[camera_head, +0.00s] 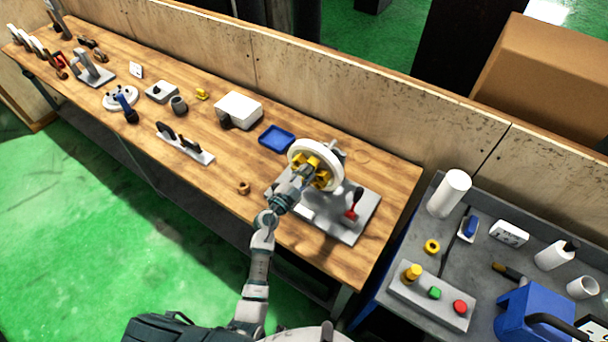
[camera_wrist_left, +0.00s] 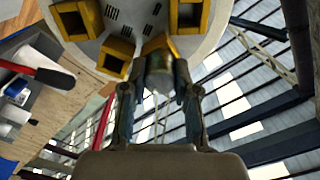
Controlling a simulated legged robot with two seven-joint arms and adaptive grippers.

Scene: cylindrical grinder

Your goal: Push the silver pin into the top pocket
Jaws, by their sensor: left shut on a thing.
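A white round disc (camera_head: 301,151) with several yellow pockets (camera_head: 323,178) stands upright on a grey base plate at the bench's right end. My left gripper (camera_head: 304,176) is in front of the disc's face and hides part of it. In the left wrist view its two fingers (camera_wrist_left: 160,92) are shut on the silver pin (camera_wrist_left: 159,78), a short grey cylinder. The pin's far end is at a yellow pocket (camera_wrist_left: 160,45), overlapping it in view; I cannot tell how far inside it is. My right gripper is not in view.
A blue tray (camera_head: 276,138) and a white box (camera_head: 239,108) lie behind left. A grey cart (camera_head: 390,279) with a button box stands right. The bench front left of my arm is mostly clear.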

